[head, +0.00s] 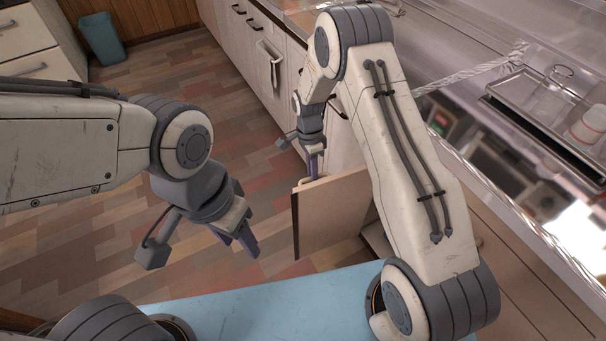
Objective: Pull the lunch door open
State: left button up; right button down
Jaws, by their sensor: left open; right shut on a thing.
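The lunch door (335,214) is a light wooden panel in the lower middle of the head view. It stands out from the cabinet row, partly open, with a dark gap by the cabinet at its right. My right gripper (312,168) is at the door's upper left edge, shut on it; the exact contact is small and partly hidden. My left gripper (243,245) is open and empty, over the floor to the left of the door and apart from it. My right arm hides part of the cabinet front.
A cabinet row with dark handles and a hanging towel (270,63) runs along the back. A metal tray (541,118) lies on the counter at right. A teal bin (102,39) stands at the back left. The wooden floor (105,235) left of the door is clear.

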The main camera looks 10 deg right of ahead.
jog(key=shift+d, duration=0.1)
jog(key=c, duration=0.8)
grip_release()
jog(key=shift+c, duration=0.2)
jog(key=shift+w, duration=0.1)
notch_tip(320, 180, up, 10)
jog(key=w+p, duration=0.1)
jog(key=shift+w+a+r, duration=0.2)
jog(key=shift+w, duration=0.2)
